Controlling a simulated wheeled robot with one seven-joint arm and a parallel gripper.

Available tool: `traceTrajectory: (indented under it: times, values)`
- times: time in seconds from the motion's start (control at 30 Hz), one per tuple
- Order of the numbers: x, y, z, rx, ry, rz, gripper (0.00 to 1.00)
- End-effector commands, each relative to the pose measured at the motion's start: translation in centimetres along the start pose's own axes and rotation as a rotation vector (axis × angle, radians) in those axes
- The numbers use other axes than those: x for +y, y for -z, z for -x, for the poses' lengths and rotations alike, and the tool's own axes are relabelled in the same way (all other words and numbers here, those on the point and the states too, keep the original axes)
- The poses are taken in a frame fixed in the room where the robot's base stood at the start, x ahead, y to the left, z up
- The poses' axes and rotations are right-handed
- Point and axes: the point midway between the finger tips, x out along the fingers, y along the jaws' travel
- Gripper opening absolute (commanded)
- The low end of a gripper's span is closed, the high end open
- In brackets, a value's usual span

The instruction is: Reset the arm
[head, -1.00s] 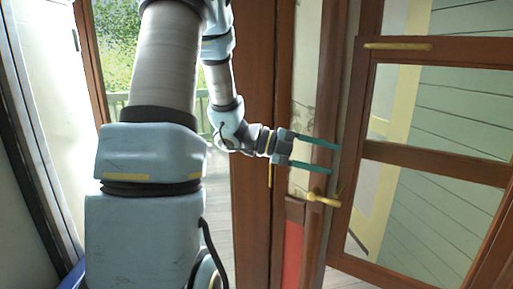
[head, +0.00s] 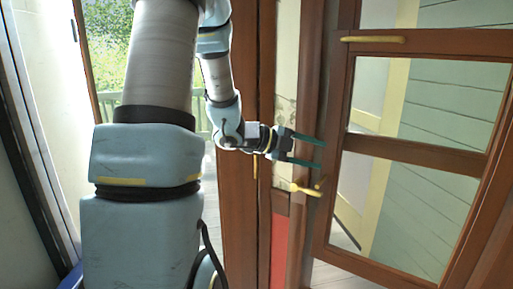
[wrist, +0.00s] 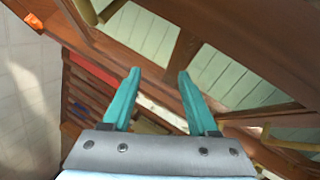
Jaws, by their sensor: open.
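My gripper (head: 322,155) is open and empty, with two teal fingers pointing right in the head view. It is in front of the edge of a brown wooden door with glass panes (head: 405,145). A brass lever handle (head: 305,189) is just below the fingers, apart from them in the picture. In the wrist view the gripper (wrist: 157,82) has its fingers spread with nothing between them. Wooden framing and glass panes lie beyond the fingertips.
A yellow bar handle (head: 373,39) runs across the glass door's upper rail. A wooden post (head: 238,215) stands left of the gripper. An opening with greenery (head: 110,50) and a railing is at the left. A red panel (head: 280,250) is below the handle.

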Motion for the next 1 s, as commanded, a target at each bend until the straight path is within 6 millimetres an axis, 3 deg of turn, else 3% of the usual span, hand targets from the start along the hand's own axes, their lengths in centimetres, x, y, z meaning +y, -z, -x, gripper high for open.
traceTrajectory:
  times: [0.27,0.4,0.53,0.67,0.8,1.0]
  values:
    - [1.9,-6.7,1.8,-0.37,0.019,0.266,0.59]
    - [4.9,-10.7,5.0,-0.653,0.054,0.534,0.59]
    - [9.1,-12.5,8.9,-0.902,0.097,0.833,0.59]
    - [14.1,-12.0,12.5,-1.119,0.143,1.159,0.59]
    - [19.4,-9.1,15.0,-1.306,0.181,1.523,0.59]
    - [24.1,-4.2,16.0,-1.449,0.197,1.911,0.59]
